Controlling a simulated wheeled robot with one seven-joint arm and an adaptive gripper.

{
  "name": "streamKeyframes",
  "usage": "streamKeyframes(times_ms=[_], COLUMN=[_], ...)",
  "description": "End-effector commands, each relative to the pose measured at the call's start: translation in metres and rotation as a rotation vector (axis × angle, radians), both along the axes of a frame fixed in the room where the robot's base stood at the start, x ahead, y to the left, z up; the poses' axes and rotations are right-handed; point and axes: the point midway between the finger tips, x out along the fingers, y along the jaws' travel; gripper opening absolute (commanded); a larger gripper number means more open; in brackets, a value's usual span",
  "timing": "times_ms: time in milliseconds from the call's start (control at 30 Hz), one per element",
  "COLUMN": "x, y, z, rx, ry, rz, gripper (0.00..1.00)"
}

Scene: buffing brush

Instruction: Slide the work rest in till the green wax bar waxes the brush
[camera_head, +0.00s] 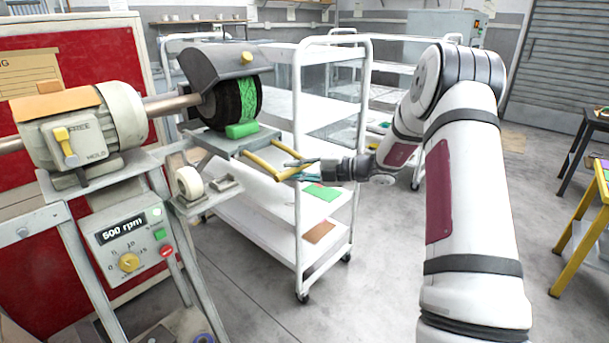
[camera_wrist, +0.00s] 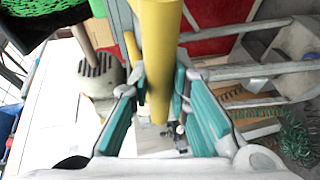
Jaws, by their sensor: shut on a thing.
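The black brush wheel (camera_head: 222,106) sits under a grey hood on the grinder's shaft, and green patches show on its right face. The green wax bar (camera_head: 241,130) lies on the grey work rest (camera_head: 228,146), directly below the brush; it looks to be at the brush's lower edge, but I cannot tell for sure whether they touch. A yellow handle (camera_head: 262,163) sticks out from the rest toward my arm. My gripper (camera_head: 296,168) is shut on this handle; in the wrist view the yellow bar (camera_wrist: 156,50) lies between the teal finger pads.
The grinder motor (camera_head: 80,130) and a control box reading 500 rpm (camera_head: 128,235) stand left. A white shelf cart (camera_head: 300,100) stands behind the handle. A yellow-legged table (camera_head: 580,230) is at the far right. The floor between is clear.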

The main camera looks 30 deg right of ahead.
Motion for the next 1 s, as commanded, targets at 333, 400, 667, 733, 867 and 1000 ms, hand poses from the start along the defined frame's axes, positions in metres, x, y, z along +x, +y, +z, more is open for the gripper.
streamKeyframes(times_ms=[333,400,667,733,867,1000], x=[0.004,0.004,0.004,0.004,0.003,-0.006], y=[0.001,0.001,0.001,0.001,0.000,-0.010], z=[0.000,0.000,0.000,0.000,0.000,0.003], rx=[0.000,0.000,0.000,0.000,0.000,-0.001], ry=[0.001,0.001,0.000,0.000,0.000,0.000], rz=[-0.002,-0.002,-0.001,-0.001,-0.001,-0.004], gripper=[0.00,0.00,0.38,0.38,0.38,0.38])
